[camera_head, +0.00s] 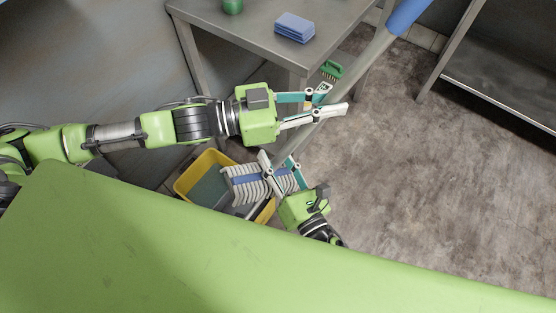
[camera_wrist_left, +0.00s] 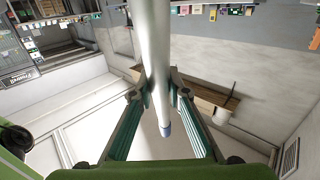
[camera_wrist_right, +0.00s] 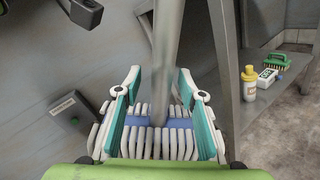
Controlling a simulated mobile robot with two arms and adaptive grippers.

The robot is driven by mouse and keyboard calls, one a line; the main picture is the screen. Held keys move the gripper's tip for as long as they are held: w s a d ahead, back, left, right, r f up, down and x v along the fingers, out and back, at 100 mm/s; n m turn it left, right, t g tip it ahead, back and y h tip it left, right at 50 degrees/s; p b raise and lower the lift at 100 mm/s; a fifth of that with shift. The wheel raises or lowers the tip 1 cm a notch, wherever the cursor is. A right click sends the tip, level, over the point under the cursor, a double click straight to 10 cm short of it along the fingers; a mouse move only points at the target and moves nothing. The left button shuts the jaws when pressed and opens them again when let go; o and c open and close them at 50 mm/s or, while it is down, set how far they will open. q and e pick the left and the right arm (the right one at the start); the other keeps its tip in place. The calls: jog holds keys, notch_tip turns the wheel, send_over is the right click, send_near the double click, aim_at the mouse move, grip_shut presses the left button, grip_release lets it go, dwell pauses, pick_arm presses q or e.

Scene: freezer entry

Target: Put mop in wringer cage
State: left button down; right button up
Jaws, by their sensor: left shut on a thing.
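The mop has a grey handle (camera_head: 372,57) with a blue upper end (camera_head: 407,14). It leans from the top right down to a white-stranded mop head (camera_head: 243,187) with a blue band. The head is at the yellow bucket (camera_head: 187,180); whether it sits inside a wringer cage I cannot tell. My left gripper (camera_head: 336,100) is shut on the handle, which also shows in the left wrist view (camera_wrist_left: 152,45). My right gripper (camera_head: 277,160) is low, just above the mop head. Its fingers are apart on either side of the handle in the right wrist view (camera_wrist_right: 164,50).
A metal table (camera_head: 245,35) stands behind the bucket, with blue folded cloths (camera_head: 294,27) and a green item (camera_head: 232,5) on it. A green brush (camera_head: 332,69) lies under it. A metal shelf (camera_head: 505,80) is at the right. The floor between is clear.

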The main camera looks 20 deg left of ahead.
grip_shut()
pick_arm(q)
jog(key=c, duration=1.9)
grip_release()
pick_arm(e)
jog(key=shift+r, duration=0.1)
